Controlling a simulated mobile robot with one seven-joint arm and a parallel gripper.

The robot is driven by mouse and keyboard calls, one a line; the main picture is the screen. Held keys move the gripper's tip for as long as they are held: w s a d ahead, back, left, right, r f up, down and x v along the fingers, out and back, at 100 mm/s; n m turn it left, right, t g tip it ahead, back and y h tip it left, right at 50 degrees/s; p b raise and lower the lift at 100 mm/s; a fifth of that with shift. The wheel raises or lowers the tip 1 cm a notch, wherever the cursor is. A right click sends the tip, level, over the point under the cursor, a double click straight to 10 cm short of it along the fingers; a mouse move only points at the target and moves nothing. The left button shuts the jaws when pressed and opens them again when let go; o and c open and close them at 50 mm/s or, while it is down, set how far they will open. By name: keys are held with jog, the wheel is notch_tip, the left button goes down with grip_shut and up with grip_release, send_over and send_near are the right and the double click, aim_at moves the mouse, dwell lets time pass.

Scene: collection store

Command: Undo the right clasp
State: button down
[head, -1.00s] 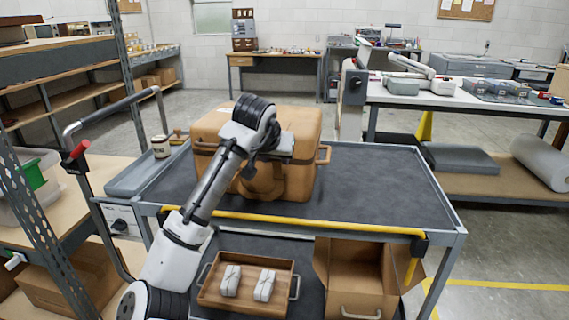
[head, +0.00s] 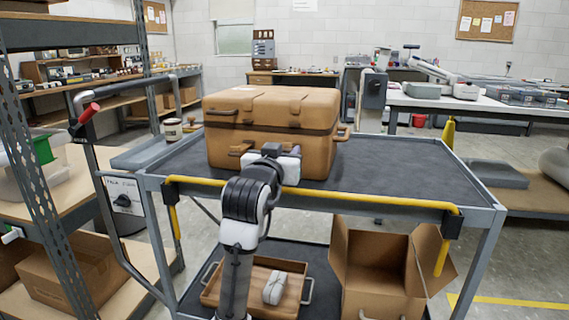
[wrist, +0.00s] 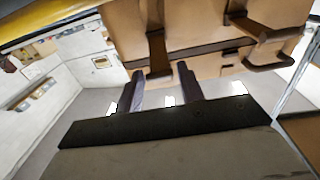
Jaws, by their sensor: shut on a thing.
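A tan case (head: 225,150) with brown trim stands closed on the dark top of a cart. My gripper (head: 285,155) is at the right part of its front face, and my wrist hides most of the contact in the head view. In the wrist view the case (wrist: 200,30) fills the top, appearing roughly upside down. My two dark fingers (wrist: 161,80) straddle the end of a brown strap-like clasp (wrist: 157,48), which I take as the right clasp. The gripper is shut on it. Another brown strap (wrist: 235,8) and a handle (wrist: 270,35) show to its right.
A yellow rail (head: 330,197) runs along the cart's near edge, below the case. The cart top (head: 400,175) is clear right of the case. A tray (head: 295,295) and an open cardboard box (head: 375,285) sit on the lower shelf. A shelf rack stands left.

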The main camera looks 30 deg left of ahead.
notch_tip(320, 180, down, 2)
jog(key=t+b, duration=0.2)
jog(key=b, duration=0.1)
jog(key=shift+s+f+y+b, duration=0.15)
jog(key=shift+f+y+b, duration=0.1)
jog(key=shift+y+b, duration=0.05)
jog(key=shift+f+t+b, duration=0.1)
jog(key=shift+t+b, duration=0.4)
jog(key=shift+t, duration=0.1)
jog(key=c, duration=0.9)
grip_release()
jog(key=v, duration=0.7)
jog(key=shift+s, duration=0.25)
